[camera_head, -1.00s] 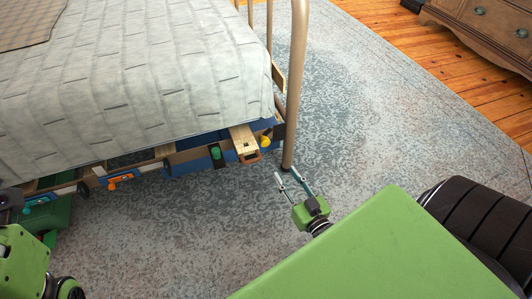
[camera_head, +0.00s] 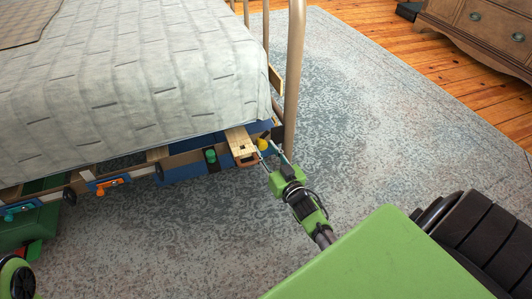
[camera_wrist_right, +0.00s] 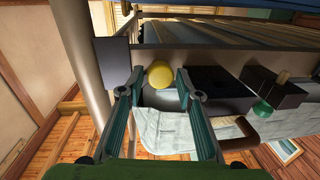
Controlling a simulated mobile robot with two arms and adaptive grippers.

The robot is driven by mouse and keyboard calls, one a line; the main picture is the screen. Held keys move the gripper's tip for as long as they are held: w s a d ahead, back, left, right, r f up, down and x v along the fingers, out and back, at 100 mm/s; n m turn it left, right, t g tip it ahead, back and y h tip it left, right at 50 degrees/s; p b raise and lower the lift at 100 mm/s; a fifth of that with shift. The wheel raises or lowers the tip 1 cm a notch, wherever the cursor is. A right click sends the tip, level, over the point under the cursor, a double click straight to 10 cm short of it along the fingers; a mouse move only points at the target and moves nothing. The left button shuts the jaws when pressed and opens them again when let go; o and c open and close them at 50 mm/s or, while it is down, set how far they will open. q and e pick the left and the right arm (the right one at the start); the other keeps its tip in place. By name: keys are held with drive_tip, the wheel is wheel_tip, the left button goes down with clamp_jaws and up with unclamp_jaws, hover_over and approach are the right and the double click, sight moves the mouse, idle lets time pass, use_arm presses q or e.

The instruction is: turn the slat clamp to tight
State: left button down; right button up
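A yellow round knob (camera_head: 263,143) sits on the bed frame's end near the corner post. It also shows in the wrist view (camera_wrist_right: 160,74), between my right fingertips as seen there. My right gripper (camera_head: 270,153) is open, its fingers pointing at the knob; whether they touch it I cannot tell. A green knob (camera_head: 211,155) and orange levers (camera_head: 110,183) are further left along the frame. Which of these fittings is the slat clamp is not marked. My left gripper is out of view; only a part of my left arm shows at the lower left.
A wooden block with a brown handle (camera_head: 242,147) sticks out just left of the yellow knob. The bed's metal post (camera_head: 295,80) stands close on the right. A grey blanket (camera_head: 130,80) hangs above. The patterned rug (camera_head: 400,110) is open floor.

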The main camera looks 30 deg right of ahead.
drive_tip(key=c, duration=0.8)
drive_tip(key=shift+c, duration=0.2)
